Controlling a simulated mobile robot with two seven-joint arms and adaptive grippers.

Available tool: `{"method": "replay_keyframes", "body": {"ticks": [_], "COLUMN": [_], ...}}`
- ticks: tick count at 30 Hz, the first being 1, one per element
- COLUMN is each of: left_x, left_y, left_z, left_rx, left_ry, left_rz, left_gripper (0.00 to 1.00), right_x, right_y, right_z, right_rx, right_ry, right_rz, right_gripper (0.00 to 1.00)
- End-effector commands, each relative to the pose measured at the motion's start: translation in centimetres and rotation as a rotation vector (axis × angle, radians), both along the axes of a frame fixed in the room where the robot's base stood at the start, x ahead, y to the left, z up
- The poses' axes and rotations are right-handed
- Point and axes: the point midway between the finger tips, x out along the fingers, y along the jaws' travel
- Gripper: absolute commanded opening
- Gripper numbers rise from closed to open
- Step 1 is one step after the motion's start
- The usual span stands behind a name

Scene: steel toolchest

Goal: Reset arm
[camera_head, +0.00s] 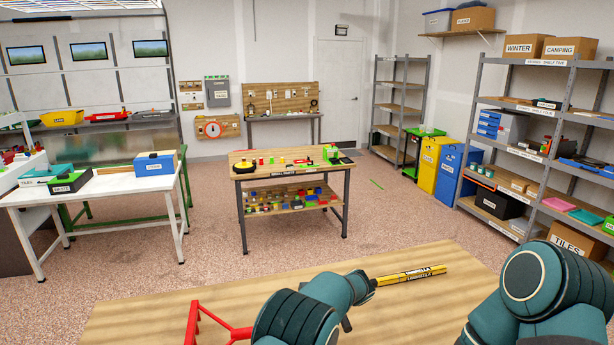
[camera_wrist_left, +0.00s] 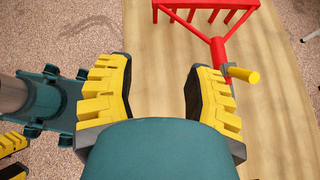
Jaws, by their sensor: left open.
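My left gripper (camera_wrist_left: 158,66) is open, its two ribbed yellow fingers wide apart with only wooden tabletop between them. A red tool with a row of tines (camera_wrist_left: 218,48) lies beyond the fingers, its shaft running behind the right finger. A short yellow rod (camera_wrist_left: 242,74) shows beside that finger. In the head view, the red tool (camera_head: 195,322) is at the table's front left, partly behind my teal arm. A yellow bar with black lettering (camera_head: 412,275) lies right of that arm. Ribbed yellow parts, perhaps my right gripper (camera_wrist_left: 10,157), show at the wrist view's lower left edge.
The wooden table (camera_head: 230,290) is in front of me, mostly clear at the left. Beyond it stand a workbench with small items (camera_head: 293,176), a white table (camera_head: 110,183) and grey shelves (camera_head: 468,140). Speckled floor lies between.

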Motion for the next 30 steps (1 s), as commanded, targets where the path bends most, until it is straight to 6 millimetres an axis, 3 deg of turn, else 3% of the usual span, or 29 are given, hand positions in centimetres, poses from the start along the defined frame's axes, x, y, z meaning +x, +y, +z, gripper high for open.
{"method": "replay_keyframes", "body": {"ticks": [1,8,12,15,21,30], "left_x": [-0.4,-3.6,-7.5,-10.5,-15.8,-22.1], "left_y": [1.1,4.1,5.0,5.0,4.3,5.0], "left_z": [-2.2,-11.7,-17.7,-20.9,-24.4,-25.4], "left_rx": [-0.048,-0.325,-0.533,-0.672,-0.869,-0.987], "left_ry": [0.003,-0.038,-0.103,-0.168,-0.327,-0.622], "left_rz": [0.021,0.176,0.367,0.540,0.913,1.473], "left_gripper": [0.52,0.52,0.52,0.52,0.52,0.52], "right_x": [0.0,0.0,-0.1,-0.1,-0.2,-0.3], "right_y": [0.0,0.1,0.2,0.2,0.3,0.4], "right_z": [-0.7,-2.7,-4.3,-5.5,-7.6,-10.6], "right_rx": [0.000,-0.002,-0.004,-0.004,-0.007,-0.010], "right_ry": [0.000,0.002,0.004,0.006,0.009,0.014], "right_rz": [0.000,0.001,0.002,0.002,0.003,0.004], "right_gripper": [0.47,0.47,0.47,0.47,0.47,0.47]}}
